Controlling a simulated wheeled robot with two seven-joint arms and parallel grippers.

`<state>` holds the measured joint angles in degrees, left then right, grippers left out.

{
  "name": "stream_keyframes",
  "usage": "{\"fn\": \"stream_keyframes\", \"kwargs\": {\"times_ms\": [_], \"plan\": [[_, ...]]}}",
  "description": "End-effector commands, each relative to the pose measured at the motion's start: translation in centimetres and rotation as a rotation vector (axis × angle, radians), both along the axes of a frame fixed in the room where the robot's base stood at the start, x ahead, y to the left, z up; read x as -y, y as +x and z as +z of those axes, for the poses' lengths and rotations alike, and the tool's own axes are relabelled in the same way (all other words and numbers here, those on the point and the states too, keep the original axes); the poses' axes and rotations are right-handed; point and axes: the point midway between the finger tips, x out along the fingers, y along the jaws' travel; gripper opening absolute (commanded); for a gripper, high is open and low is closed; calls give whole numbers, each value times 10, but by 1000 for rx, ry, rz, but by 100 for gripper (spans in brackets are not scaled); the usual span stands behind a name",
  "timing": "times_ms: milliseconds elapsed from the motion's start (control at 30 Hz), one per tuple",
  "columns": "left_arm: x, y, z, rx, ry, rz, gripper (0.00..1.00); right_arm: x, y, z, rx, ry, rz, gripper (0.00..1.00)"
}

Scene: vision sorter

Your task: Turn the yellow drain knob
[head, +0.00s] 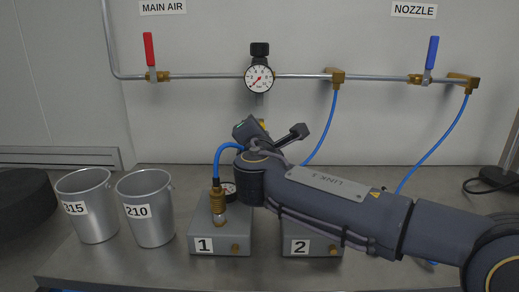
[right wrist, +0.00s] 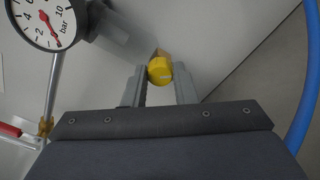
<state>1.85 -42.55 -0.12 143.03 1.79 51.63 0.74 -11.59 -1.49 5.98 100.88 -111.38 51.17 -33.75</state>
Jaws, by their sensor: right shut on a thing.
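The yellow drain knob (right wrist: 160,70) sits between the two fingertips of my right gripper (right wrist: 160,84) in the right wrist view. The fingers are shut on it, one on each side. In the head view only a small bit of the yellow knob (head: 262,122) shows, below the round pressure gauge (head: 259,78), with my right gripper and wrist covering the rest. The gauge also shows at the top left of the right wrist view (right wrist: 42,20). Its red needle points to the low end of the scale. My left gripper is not in view.
A pipe with a red-handled valve (head: 149,50) and a blue-handled valve (head: 432,53) runs along the wall. Box 1 (head: 230,236) and box 2 (head: 300,247) stand below my right arm. Two metal cups (head: 148,225) stand at left. A blue hose (right wrist: 305,85) passes close by.

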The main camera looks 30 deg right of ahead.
Motion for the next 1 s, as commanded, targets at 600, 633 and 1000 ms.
{"fn": "stream_keyframes", "kwargs": {"times_ms": [600, 633, 1000], "plan": [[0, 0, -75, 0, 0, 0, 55, 0, 0, -6, 272, 446, 0, 2], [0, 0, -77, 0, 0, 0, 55, 0, 0, -5, 280, 459, 0, 2], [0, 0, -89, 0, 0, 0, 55, 0, 0, -3, 343, 564, -2, 2]]}}
